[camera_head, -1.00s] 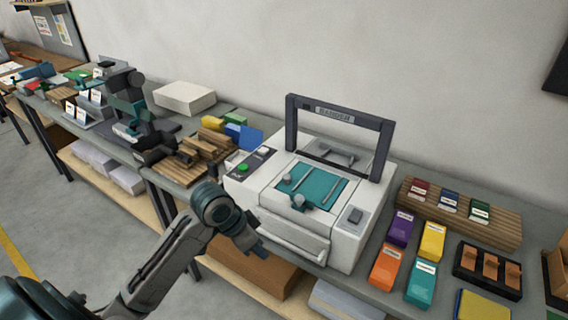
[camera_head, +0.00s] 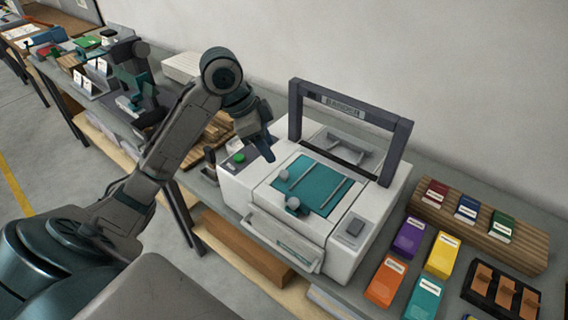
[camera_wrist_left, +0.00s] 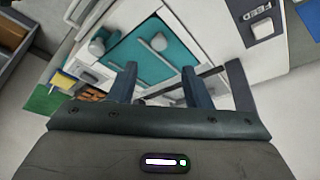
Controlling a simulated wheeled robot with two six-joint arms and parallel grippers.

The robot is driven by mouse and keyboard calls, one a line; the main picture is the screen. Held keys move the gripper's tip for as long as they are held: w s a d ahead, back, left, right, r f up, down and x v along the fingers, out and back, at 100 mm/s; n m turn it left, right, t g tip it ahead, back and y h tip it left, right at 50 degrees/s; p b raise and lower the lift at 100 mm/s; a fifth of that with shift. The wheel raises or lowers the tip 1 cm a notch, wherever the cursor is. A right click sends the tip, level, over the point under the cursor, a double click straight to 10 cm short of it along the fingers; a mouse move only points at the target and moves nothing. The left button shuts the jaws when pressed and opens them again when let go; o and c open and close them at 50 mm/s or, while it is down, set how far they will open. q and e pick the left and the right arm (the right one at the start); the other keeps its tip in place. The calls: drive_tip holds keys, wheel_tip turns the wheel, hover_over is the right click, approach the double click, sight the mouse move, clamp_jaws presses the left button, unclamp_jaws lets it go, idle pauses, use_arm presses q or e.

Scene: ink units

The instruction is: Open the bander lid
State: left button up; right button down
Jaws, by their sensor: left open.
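The white bander (camera_head: 348,258) stands on the bench with a teal plate (camera_head: 312,188) on top. Its dark lid frame (camera_head: 352,112), labelled BANDER, stands upright at the machine's back. My left gripper (camera_head: 266,146) is above the bander's left rear side, left of the frame in the picture and apart from it. In the left wrist view, my left gripper (camera_wrist_left: 160,86) is open with nothing between its fingers. The teal plate (camera_wrist_left: 155,55) lies beyond the fingers, and a dark bar of the lid frame (camera_wrist_left: 240,88) shows just right of them. My right gripper is not in view.
A green button (camera_head: 239,158) is on the bander's left side. Coloured boxes, such as a yellow one (camera_head: 443,255), and a wooden rack (camera_head: 480,228) stand to the right. Wooden pieces and another device (camera_head: 133,85) crowd the bench on the left. The wall is close behind.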

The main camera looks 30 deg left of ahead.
sight(284, 172)
use_arm(q)
drive_tip(key=b+x, duration=0.1)
drive_tip(key=x, duration=0.6)
drive_tip(key=shift+w+d+f, duration=0.1)
drive_tip(key=shift+d+f, duration=0.05)
drive_tip(key=shift+f, duration=0.1)
drive_tip(key=shift+d+f, duration=0.15)
drive_tip(key=shift+f, duration=0.25)
clamp_jaws()
